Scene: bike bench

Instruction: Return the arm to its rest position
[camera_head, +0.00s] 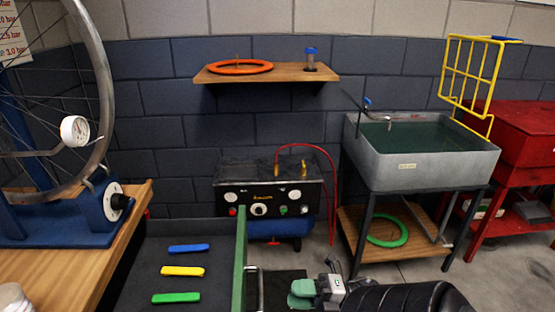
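My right gripper (301,293) shows at the bottom centre, with pale green fingertips pointing left and my black arm coming in from the lower right. It is low, to the right of the open drawer's green front (241,262), and apart from it. I see nothing held in it, but its fingers are too small and overlapped to tell if they are open or shut. My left gripper is not in view.
The drawer (215,286) holds a blue (188,248), a yellow (183,271) and a green (176,297) tyre lever. Behind are a compressor (270,187) with a red hose (334,190), a sink (415,155) on a stand, and a red cabinet (520,140). A wooden bench (75,275) stands left.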

